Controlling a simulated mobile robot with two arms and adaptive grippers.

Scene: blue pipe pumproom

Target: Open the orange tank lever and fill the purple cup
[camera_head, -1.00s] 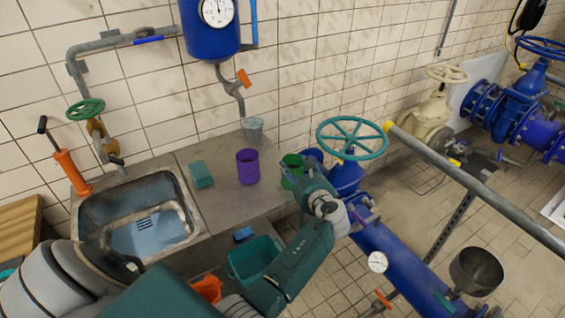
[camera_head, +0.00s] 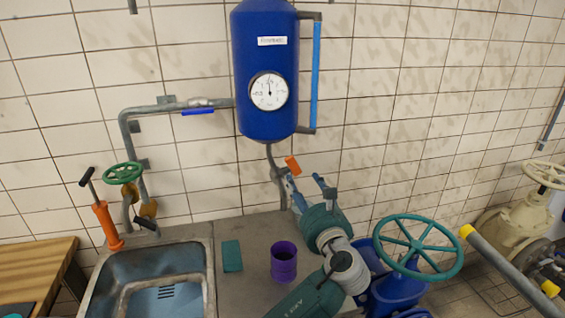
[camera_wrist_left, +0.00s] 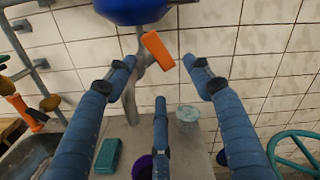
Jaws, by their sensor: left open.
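The orange tank lever (camera_head: 292,166) sits on the pipe below the blue tank (camera_head: 262,55). My left gripper (camera_head: 303,183) is open and empty just below and right of the lever. In the left wrist view the lever (camera_wrist_left: 158,50) shows beyond the spread fingers (camera_wrist_left: 160,68), between the two upper fingertips, with no visible grip on it. The purple cup (camera_head: 284,262) stands upright on the counter, below the lever and left of my forearm. In the left wrist view its rim (camera_wrist_left: 143,168) is partly hidden by the lower finger. My right gripper is not in view.
A green sponge (camera_head: 232,256) lies left of the cup, beside the sink (camera_head: 150,262). A clear glass (camera_wrist_left: 187,118) stands on the counter near the wall. A teal handwheel (camera_head: 418,246) and blue pipework lie right of my arm.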

